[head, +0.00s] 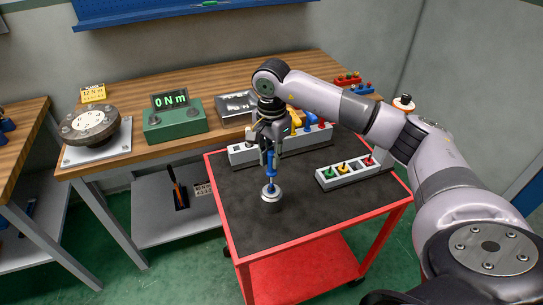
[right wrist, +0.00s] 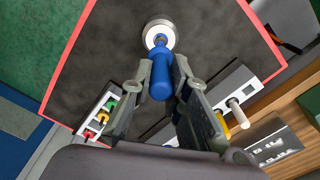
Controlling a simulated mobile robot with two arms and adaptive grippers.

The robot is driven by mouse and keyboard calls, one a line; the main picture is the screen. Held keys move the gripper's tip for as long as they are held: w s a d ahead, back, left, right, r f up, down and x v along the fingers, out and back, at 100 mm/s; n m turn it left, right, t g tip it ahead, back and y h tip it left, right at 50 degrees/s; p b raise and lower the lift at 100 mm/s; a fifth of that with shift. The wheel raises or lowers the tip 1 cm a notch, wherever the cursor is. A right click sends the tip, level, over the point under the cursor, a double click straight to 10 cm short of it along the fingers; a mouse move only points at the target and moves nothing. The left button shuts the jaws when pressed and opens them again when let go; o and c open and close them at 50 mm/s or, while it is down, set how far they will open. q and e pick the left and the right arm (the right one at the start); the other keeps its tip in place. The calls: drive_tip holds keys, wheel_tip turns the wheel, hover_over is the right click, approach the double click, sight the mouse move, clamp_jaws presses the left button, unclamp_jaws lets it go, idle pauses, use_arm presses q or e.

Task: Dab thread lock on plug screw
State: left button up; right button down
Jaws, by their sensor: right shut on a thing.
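My right gripper (head: 269,150) is over the black-topped red cart, pointing down. It is shut on a blue, slim, bottle-like thing (head: 271,165). In the right wrist view the gripper's fingertips (right wrist: 163,72) stand on either side of this blue thing (right wrist: 161,85). Its narrow lower end points at a round metal piece (head: 271,200) on the cart mat, also seen in the right wrist view (right wrist: 160,28). The tip is at or just over the middle of that piece; I cannot tell if they touch. No plug screw can be told apart for sure. My left gripper is not in view.
A small rack (head: 329,182) with coloured pieces stands at the cart's right, and a longer rack (head: 243,156) at its back. The bench behind holds a green torque meter reading 0 Nm (head: 174,123) and a round flange (head: 90,127). The cart's front mat is clear.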

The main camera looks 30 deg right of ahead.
drive_tip(key=shift+r+p, duration=1.25)
drive_tip(key=shift+r, duration=1.15)
